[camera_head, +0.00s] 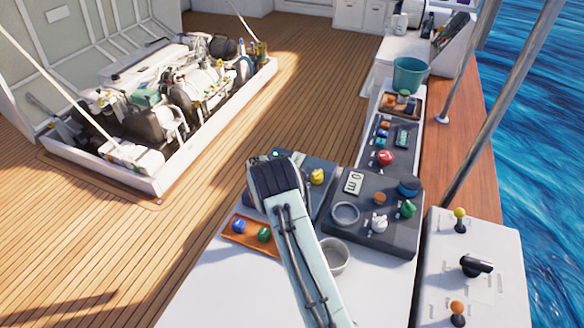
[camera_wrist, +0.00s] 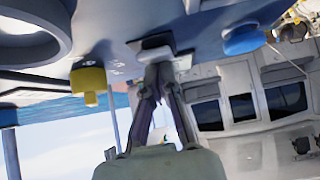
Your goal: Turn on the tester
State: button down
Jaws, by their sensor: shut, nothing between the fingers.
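A blue-grey panel with a yellow knob (camera_head: 317,177) lies on the white bench, partly hidden by my arm; I take it as the tester but see no readable label. In the wrist view the blue panel surface (camera_wrist: 115,15) is seen tilted overhead, with a yellow knob (camera_wrist: 89,82) left of my gripper and a blue knob (camera_wrist: 243,40) right. A small grey-and-black switch-like part (camera_wrist: 153,46) is on the panel at my fingertips. My gripper (camera_wrist: 158,68) is shut and empty, close to that part; I cannot tell whether it touches. In the head view my arm hides the fingers.
A darker panel (camera_head: 372,240) with a round ring and several knobs lies to the right. An orange tray (camera_head: 238,238) with blue and green knobs and a grey bowl (camera_head: 334,256) are beside my arm. A teal bucket (camera_head: 409,74) stands farther back. The open engine hatch (camera_head: 165,178) is left.

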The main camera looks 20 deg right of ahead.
jog(key=shift+s+a+f, duration=0.1)
jog(key=shift+s+a, duration=0.5)
jog(key=shift+a, duration=0.05)
jog(key=r, duration=0.5)
jog(key=shift+s+a, duration=0.35)
jog(key=shift+a, duration=0.05)
jog(key=f+v, duration=0.1)
jog(key=v, duration=0.8)
jog(key=shift+s+a, duration=0.15)
jog(key=shift+s, duration=0.25)
